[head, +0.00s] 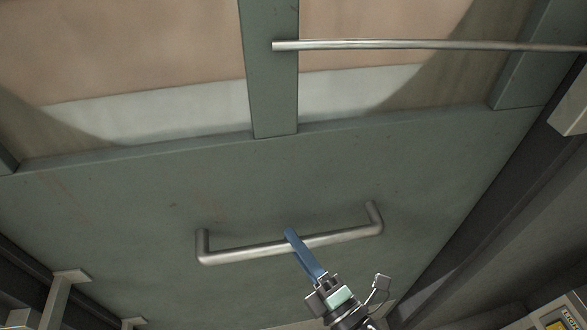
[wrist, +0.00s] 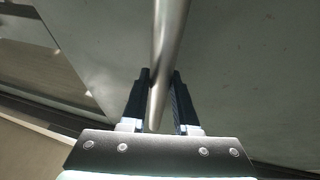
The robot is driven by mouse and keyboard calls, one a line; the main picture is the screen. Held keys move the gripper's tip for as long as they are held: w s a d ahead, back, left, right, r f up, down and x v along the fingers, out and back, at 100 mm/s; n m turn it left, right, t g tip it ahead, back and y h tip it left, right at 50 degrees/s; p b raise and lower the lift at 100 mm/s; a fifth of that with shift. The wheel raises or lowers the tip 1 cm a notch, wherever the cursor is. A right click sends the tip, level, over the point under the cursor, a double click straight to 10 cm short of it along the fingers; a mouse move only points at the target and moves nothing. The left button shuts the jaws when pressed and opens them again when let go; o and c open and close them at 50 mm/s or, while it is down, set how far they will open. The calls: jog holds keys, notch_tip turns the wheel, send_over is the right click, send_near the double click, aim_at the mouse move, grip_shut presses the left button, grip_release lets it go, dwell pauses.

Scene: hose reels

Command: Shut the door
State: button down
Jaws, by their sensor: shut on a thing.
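The door (head: 130,215) is a grey-green panel with window panes above and fills most of the head view. A metal bar handle (head: 235,255) is fixed across its lower part. My gripper (head: 290,235) reaches the middle of this handle from below. In the wrist view the handle (wrist: 169,45) runs between the two dark fingers of my gripper (wrist: 160,75), which are shut on it. The door surface (wrist: 235,60) shows behind the handle. Whether the door stands ajar cannot be told from these views.
A long thin metal rail (head: 430,45) crosses the upper right, in front of the panes. A dark frame edge (head: 500,180) runs down the right side. A post-like bracket (head: 65,290) stands at the lower left. A box with a yellow label (head: 558,318) sits at the lower right.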

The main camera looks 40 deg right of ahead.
jog(key=shift+s+f, duration=0.15)
jog(key=shift+s, duration=0.05)
jog(key=c, duration=1)
grip_release()
jog(key=o, duration=0.3)
jog(key=shift+s+a+r, duration=0.1)
jog(key=shift+s+r, duration=0.1)
jog(key=shift+s, duration=0.05)
jog(key=shift+o, duration=0.2)
jog(key=shift+w, duration=0.15)
jog(key=shift+f, duration=0.1)
jog(key=s+f+b, duration=0.2)
jog(key=s+b, duration=0.1)
jog(key=s, duration=0.9)
jog(key=shift+s+a, duration=0.3)
jog(key=shift+s, duration=0.1)
jog(key=shift+f, duration=0.1)
